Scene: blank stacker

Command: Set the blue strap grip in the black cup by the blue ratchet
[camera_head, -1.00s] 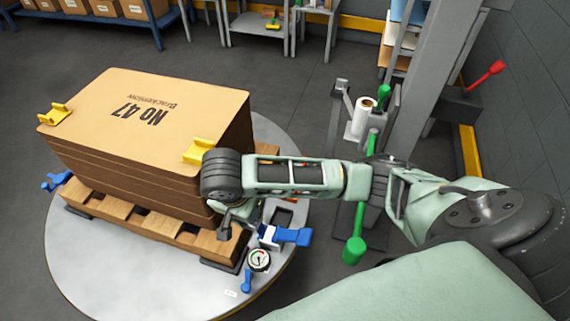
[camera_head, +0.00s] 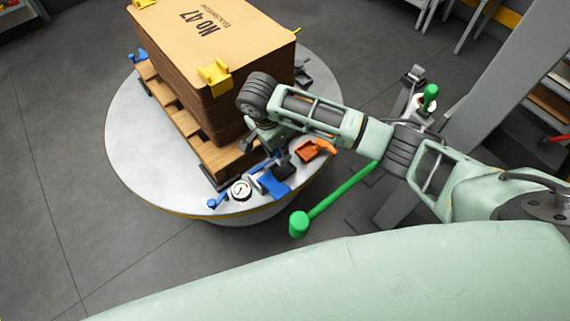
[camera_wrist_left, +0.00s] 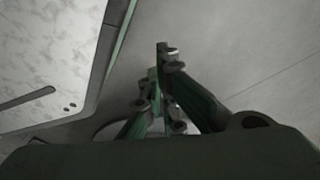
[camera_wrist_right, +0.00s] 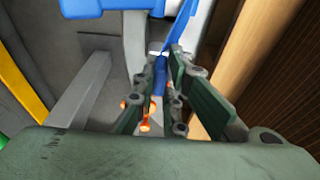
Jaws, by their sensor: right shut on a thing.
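In the head view my right gripper (camera_head: 247,147) is low beside the near corner of the box stack, partly hidden by its own wrist. In the right wrist view its fingers (camera_wrist_right: 165,78) are shut on the blue strap grip (camera_wrist_right: 159,84), a narrow blue piece between the fingertips. The blue ratchet (camera_head: 275,186) lies at the turntable's near edge, just below the gripper in the picture. A dark piece (camera_head: 283,169) beside it may be the black cup; its opening is not clear. My left gripper (camera_wrist_left: 160,75) shows only in its wrist view, fingertips together and empty.
The box stack (camera_head: 225,25) on its wooden pallet (camera_head: 222,160) stands close to the right gripper. A gauge (camera_head: 240,190), a small blue part (camera_head: 214,202) and an orange part (camera_head: 315,150) surround the ratchet. A green lever (camera_head: 340,195) stands right of the turntable (camera_head: 130,145).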

